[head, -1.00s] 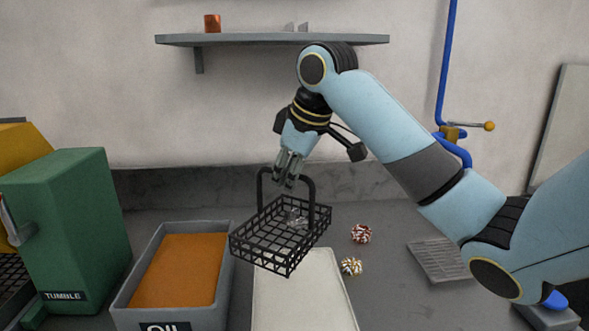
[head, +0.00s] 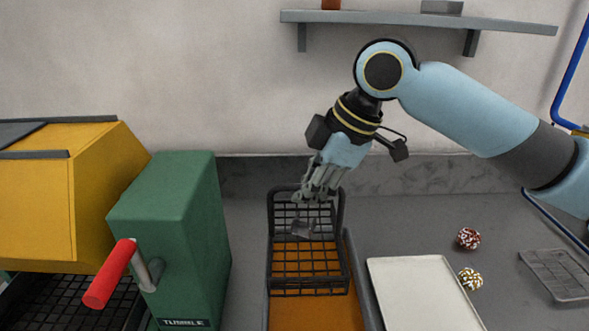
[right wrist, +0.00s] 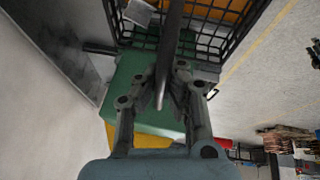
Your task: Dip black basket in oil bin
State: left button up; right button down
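The black wire basket (head: 308,269) hangs by its handle from my right gripper (head: 309,196) above the oil bin. A small grey metallic piece (head: 303,229) shows in the basket. The grey oil bin (head: 359,283) with orange-brown oil (head: 318,313) lies behind and below the basket in the head view; I cannot tell whether the basket touches the oil. In the right wrist view the fingers (right wrist: 163,88) are closed around the dark handle bar, and the basket's mesh (right wrist: 205,35) shows at the top. My left gripper is not in view.
A green tumble box (head: 177,235) with a red handle (head: 110,273) stands left of the bin, beside a yellow housing (head: 60,195). A shelf (head: 420,20) hangs above.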

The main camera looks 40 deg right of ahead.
jog(key=shift+s+d, duration=0.2)
jog(key=shift+s, duration=0.2)
jog(key=b, duration=0.5)
send_over(323, 255)
jog(key=f, duration=0.5)
jog(key=shift+w+a+f, duration=0.25)
jog(key=shift+w+f, duration=0.1)
jog(key=shift+w, duration=0.05)
jog(key=shift+f+b, duration=2.95)
jog(key=shift+f, duration=1.85)
jog(key=shift+r, duration=0.1)
notch_tip(323, 255, up, 12)
jog(key=p, duration=1.2)
